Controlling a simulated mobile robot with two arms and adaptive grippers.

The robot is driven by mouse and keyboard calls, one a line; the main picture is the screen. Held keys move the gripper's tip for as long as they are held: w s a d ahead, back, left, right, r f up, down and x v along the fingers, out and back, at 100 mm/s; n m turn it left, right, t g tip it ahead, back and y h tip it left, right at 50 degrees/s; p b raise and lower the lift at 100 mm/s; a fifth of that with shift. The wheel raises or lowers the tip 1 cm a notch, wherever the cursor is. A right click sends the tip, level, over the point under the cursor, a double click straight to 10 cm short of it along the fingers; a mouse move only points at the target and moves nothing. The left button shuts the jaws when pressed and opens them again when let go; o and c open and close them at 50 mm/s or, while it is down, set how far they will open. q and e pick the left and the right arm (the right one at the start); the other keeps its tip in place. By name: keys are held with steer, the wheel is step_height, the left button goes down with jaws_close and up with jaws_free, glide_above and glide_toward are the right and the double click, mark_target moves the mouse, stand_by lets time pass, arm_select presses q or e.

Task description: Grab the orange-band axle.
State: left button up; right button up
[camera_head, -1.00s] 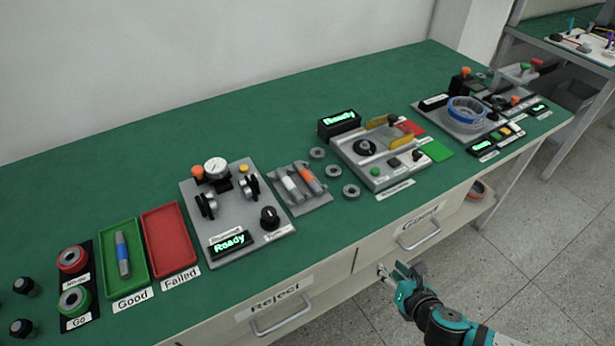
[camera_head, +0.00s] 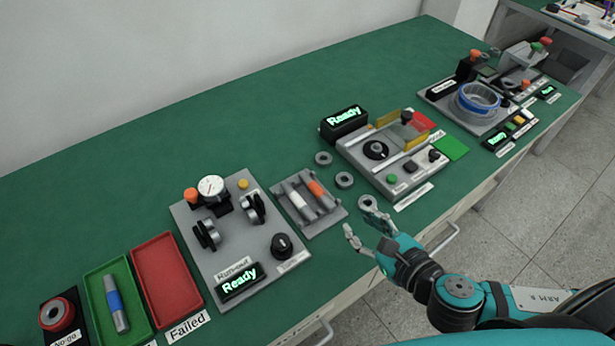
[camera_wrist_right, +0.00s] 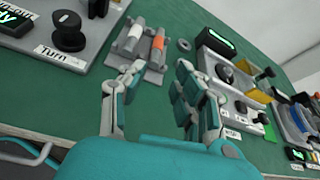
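The orange-band axle (camera_head: 316,190) lies in a grey rack (camera_head: 332,221), to the right of a white-band axle (camera_head: 297,201). My right gripper (camera_head: 358,217) is open and empty at the table's front edge, right of and nearer than the rack. In the right wrist view the orange-band axle (camera_wrist_right: 157,42) shows ahead, beyond and between the open fingers (camera_wrist_right: 159,68), with the white-band axle (camera_wrist_right: 134,34) to its left. The fingers do not touch the axle. My left gripper is out of view.
Several metal rings (camera_head: 344,180) lie between. A green tray (camera_head: 96,290) holds a blue-band axle (camera_head: 117,302); a red tray (camera_head: 146,246) is empty.

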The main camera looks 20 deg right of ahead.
steer(key=p, duration=0.1)
glide_toward(318, 190)
steer(key=shift+x, duration=0.8)
steer(key=x, duration=0.4)
steer(key=shift+w, duration=0.15)
steer(key=x, duration=0.3)
steer(key=shift+w+a+f, duration=0.15)
steer(key=shift+w+f, duration=0.2)
steer(key=shift+w, duration=0.1)
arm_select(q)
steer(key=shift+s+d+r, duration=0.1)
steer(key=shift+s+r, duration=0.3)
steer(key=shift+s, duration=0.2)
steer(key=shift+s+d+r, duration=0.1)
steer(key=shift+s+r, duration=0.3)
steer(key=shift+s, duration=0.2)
arm_select(e)
jaws_close()
